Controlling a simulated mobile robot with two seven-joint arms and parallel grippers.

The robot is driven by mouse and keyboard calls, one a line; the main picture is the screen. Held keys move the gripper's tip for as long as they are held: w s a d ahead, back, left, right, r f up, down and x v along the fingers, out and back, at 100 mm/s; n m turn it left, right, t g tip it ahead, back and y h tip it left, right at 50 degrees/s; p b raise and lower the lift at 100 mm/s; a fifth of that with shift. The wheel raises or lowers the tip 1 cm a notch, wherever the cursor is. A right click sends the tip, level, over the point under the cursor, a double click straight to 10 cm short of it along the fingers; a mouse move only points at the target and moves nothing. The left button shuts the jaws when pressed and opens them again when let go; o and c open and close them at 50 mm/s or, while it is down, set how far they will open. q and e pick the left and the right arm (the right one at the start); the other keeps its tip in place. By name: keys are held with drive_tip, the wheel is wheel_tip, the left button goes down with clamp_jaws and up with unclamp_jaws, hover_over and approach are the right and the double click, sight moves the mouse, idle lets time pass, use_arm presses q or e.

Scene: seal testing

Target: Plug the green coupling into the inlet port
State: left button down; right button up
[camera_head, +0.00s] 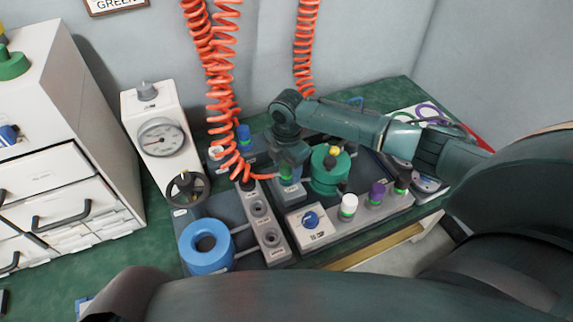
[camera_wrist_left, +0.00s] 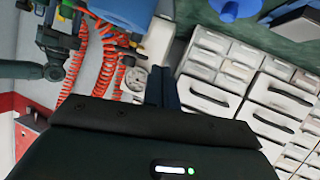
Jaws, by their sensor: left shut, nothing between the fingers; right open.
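My right gripper (camera_head: 289,164) points down over a small block (camera_head: 291,188) in the middle of the bench. A bit of green (camera_head: 284,174) shows at its fingertips; I cannot tell if this is the green coupling. An orange hose ends close beside it. The gripper is open. A grey manifold (camera_head: 276,253) with round ports (camera_head: 262,226) stands just left of it; I cannot tell which port is the inlet. My left gripper (camera_wrist_left: 161,72) is shut and empty in the left wrist view, away from the bench parts. It does not show clearly in the head view.
Coiled orange hoses (camera_head: 218,75) hang behind the manifold. A green vessel (camera_head: 329,170) stands right of my right gripper. White (camera_head: 348,206), purple (camera_head: 377,194) and black (camera_head: 401,184) knobs line the front panel. A gauge box (camera_head: 157,145), blue ring (camera_head: 207,259) and drawers (camera_head: 60,190) are left.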

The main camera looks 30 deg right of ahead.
drive_tip(key=shift+r, duration=0.9)
use_arm(q)
drive_tip(key=shift+w+d+f+g+p, duration=0.25)
drive_tip(key=shift+d+f+g+p, duration=0.2)
drive_tip(key=shift+f+p, duration=0.4)
use_arm(e)
wheel_tip(320, 180, up, 11)
drive_tip(key=shift+r, duration=0.2)
use_arm(q)
drive_tip(key=shift+s+r, duration=0.15)
use_arm(e)
drive_tip(key=shift+s, duration=0.1)
